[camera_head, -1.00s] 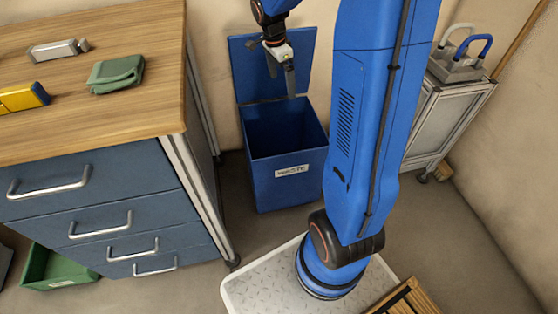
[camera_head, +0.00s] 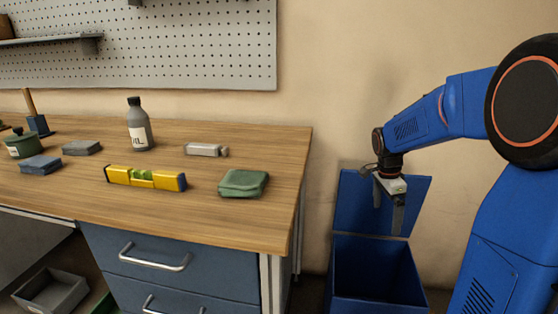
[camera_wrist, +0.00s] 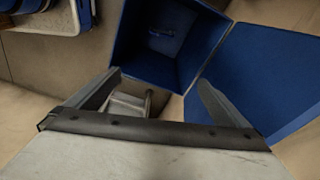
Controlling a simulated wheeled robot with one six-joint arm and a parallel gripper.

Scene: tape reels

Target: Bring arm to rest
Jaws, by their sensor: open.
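My gripper (camera_head: 387,212) hangs from my blue arm above the blue waste bin (camera_head: 376,285), in front of the bin's raised lid (camera_head: 410,190). Its two fingers point down and stand apart. In the wrist view the gripper (camera_wrist: 159,82) is open, with nothing held between the fingers. The bin (camera_wrist: 125,45) lies beyond the fingertips there, with its lid (camera_wrist: 262,75) to the right. A small dark blue item (camera_wrist: 161,32) seems to lie inside the bin. A grey metal part (camera_wrist: 126,106) shows between the fingers, farther off; I cannot tell what it is.
The wooden workbench (camera_head: 255,225) stands left of the bin, carrying a green cloth (camera_head: 243,183), yellow level (camera_head: 145,178), grey metal piece (camera_head: 205,149), oil bottle (camera_head: 139,125) and other items. A pegboard (camera_head: 190,40) hangs behind. Wall space above the bin is clear.

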